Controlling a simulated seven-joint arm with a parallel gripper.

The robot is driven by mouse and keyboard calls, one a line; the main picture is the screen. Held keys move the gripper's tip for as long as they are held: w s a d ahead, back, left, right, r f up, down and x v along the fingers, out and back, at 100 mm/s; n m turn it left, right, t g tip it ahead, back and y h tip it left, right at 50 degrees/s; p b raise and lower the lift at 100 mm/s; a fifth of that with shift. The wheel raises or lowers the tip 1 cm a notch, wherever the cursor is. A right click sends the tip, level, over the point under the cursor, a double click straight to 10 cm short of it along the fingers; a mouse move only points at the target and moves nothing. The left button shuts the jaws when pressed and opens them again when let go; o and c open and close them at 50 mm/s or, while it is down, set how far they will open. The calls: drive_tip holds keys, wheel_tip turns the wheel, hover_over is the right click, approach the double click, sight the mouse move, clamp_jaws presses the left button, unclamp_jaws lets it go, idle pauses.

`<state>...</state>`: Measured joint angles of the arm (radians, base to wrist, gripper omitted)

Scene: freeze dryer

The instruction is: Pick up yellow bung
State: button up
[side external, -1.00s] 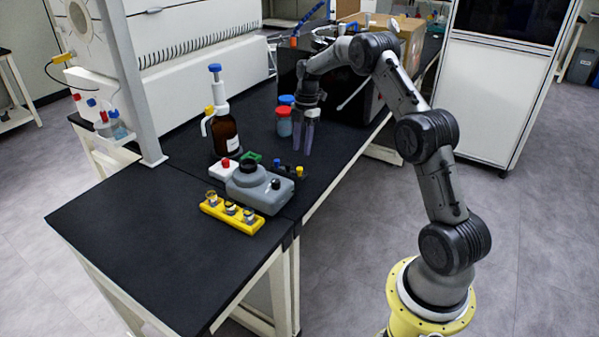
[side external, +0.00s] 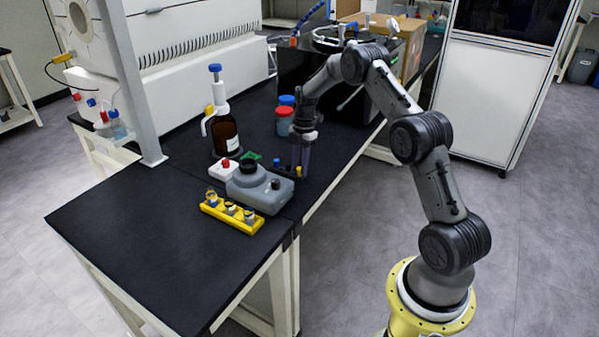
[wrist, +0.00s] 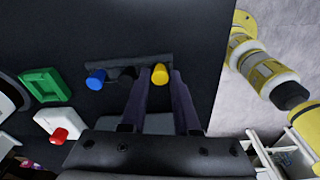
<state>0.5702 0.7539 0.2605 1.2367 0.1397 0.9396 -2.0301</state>
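The yellow bung (wrist: 160,73) stands in a dark holder (wrist: 150,63) in the wrist view, in line with a black bung (wrist: 127,74) and a blue bung (wrist: 96,79). My gripper (wrist: 159,75) is open, with its two long dark fingers pointing down over the holder. In the wrist view the yellow bung appears between the fingertips, with gaps at its sides. In the side external view my gripper (side external: 300,174) is low over the bung holder and partly hides it. I cannot tell the exact height of the tips above the bung.
A brown bottle (side external: 226,135) and a red-lidded jar (side external: 284,124) are behind. The bench edge is close on the right. The front left bench is clear.

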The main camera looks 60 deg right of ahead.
clamp_jaws()
drive_tip(key=shift+r, duration=0.1)
